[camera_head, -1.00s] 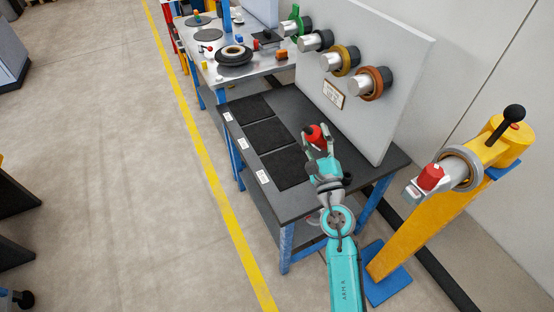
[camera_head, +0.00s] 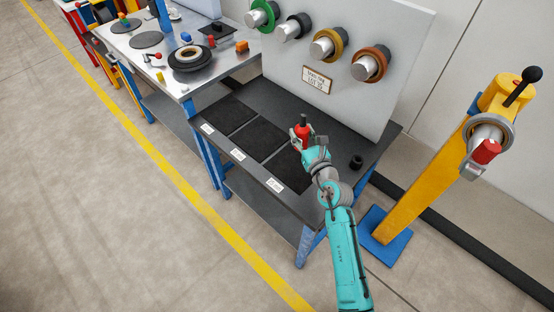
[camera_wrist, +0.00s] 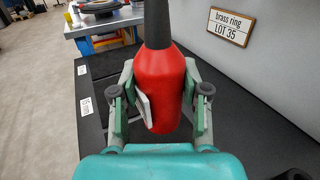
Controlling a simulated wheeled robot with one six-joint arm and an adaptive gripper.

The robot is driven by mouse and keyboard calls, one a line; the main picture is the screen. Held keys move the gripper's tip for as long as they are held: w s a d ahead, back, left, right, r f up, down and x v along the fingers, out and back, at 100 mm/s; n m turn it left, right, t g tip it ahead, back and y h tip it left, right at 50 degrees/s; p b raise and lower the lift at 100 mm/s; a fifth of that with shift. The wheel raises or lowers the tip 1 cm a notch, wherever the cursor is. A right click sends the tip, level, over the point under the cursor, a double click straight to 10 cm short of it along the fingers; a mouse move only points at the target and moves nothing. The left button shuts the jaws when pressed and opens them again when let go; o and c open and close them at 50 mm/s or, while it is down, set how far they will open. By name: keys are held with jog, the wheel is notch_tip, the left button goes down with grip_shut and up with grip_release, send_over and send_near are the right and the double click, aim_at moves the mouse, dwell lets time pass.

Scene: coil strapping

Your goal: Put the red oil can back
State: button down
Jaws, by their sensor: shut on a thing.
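The red oil can (camera_head: 302,131) has a rounded red body and a dark spout pointing up. It stands upright between the fingers of my gripper (camera_head: 303,138), over the dark bench near its nearest black mat. In the wrist view the red oil can (camera_wrist: 161,85) fills the middle, and my gripper (camera_wrist: 160,105) is shut on it from both sides. A pale plate shows against the can's lower left.
Black mats (camera_head: 226,114) with white labels lie along the bench's front edge. A small black cylinder (camera_head: 356,162) stands at the right. The grey panel (camera_head: 355,35) with ring pegs rises behind. A yellow post (camera_head: 430,185) stands to the right. A second table (camera_head: 135,43) is beyond.

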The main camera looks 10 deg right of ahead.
jog(key=shift+w+f, duration=0.1)
jog(key=shift+f, duration=0.2)
jog(key=f, duration=0.5)
jog(key=shift+a+f, duration=0.1)
jog(key=shift+a, duration=0.15)
jog(key=shift+f, duration=2.2)
jog(key=c, duration=0.6)
grip_release()
jog(key=shift+f, duration=0.1)
jog(key=s, duration=0.4)
jog(key=s+d, duration=0.1)
jog(key=s, duration=0.3)
jog(key=s+d, duration=0.1)
jog(key=s, duration=0.2)
jog(key=shift+s, duration=0.4)
